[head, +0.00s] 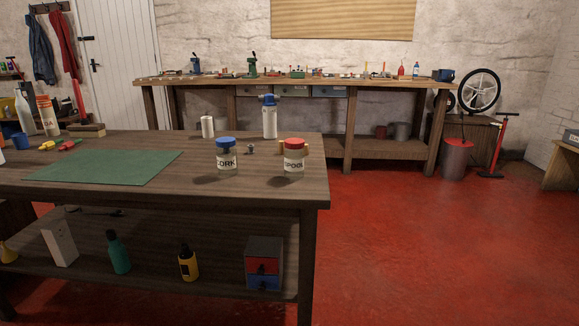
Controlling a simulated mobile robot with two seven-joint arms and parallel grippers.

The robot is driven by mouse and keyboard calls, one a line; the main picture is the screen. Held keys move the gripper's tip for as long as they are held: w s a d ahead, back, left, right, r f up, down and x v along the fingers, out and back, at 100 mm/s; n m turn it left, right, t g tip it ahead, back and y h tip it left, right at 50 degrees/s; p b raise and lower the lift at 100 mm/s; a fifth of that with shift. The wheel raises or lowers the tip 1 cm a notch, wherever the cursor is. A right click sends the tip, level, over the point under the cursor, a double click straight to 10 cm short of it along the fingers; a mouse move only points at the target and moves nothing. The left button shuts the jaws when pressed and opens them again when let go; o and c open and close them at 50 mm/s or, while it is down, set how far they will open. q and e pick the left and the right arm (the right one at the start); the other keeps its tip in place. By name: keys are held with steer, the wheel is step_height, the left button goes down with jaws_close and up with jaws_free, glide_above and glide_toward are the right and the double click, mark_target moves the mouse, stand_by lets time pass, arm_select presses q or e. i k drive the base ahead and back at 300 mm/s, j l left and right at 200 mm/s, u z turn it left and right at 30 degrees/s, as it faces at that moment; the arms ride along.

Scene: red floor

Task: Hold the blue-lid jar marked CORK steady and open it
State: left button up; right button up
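The jar marked CORK (227,161) stands upright on the dark wooden workbench, right of the green mat. Its blue lid (226,142) is on top, and the label faces me with its first letter partly cut off at the left edge. A similar jar with a red lid (294,155) stands to its right, apart from it, with a label that seems to read SPOOL. Neither of my grippers shows in the head view, so their state and place cannot be seen.
The workbench (312,187) has a green mat (105,167), a white roll (208,127) and a white blue-topped bottle (270,120). Bottles and a small drawer box (264,262) stand on its lower shelf. Red floor (430,245) is open to the right. A long bench stands behind.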

mark_target(227, 158)
steer(key=j+z, duration=0.1)
steer(key=j, duration=1.15)
